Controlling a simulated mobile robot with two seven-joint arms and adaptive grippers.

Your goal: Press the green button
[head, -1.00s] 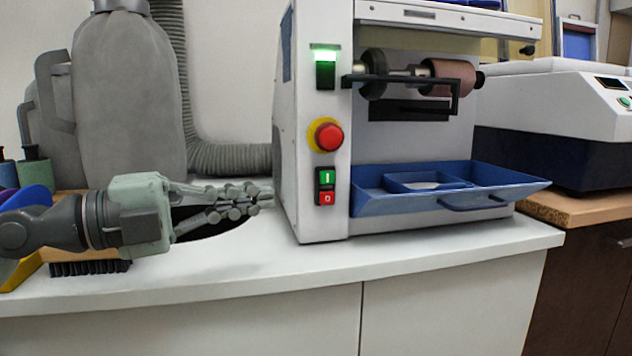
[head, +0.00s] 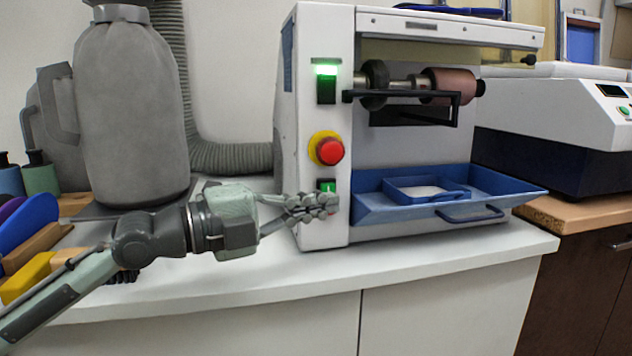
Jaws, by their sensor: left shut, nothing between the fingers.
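The green button (head: 327,185) is on the front of the white machine (head: 316,230), below a red round emergency knob (head: 329,151) on a yellow base. My left gripper (head: 333,203) is shut and empty. Its fingertips are in front of the machine's front panel, just below the green button. They hide the lower part of the button plate, including most of the red button beneath. I cannot tell whether the fingertips touch the panel. My right gripper does not show.
A green-lit black switch (head: 326,84) is above the emergency knob. A blue tray (head: 450,205) sticks out to the right of the buttons. A grey canister (head: 130,110) and brushes stand at the left. The white counter (head: 400,265) is clear in front.

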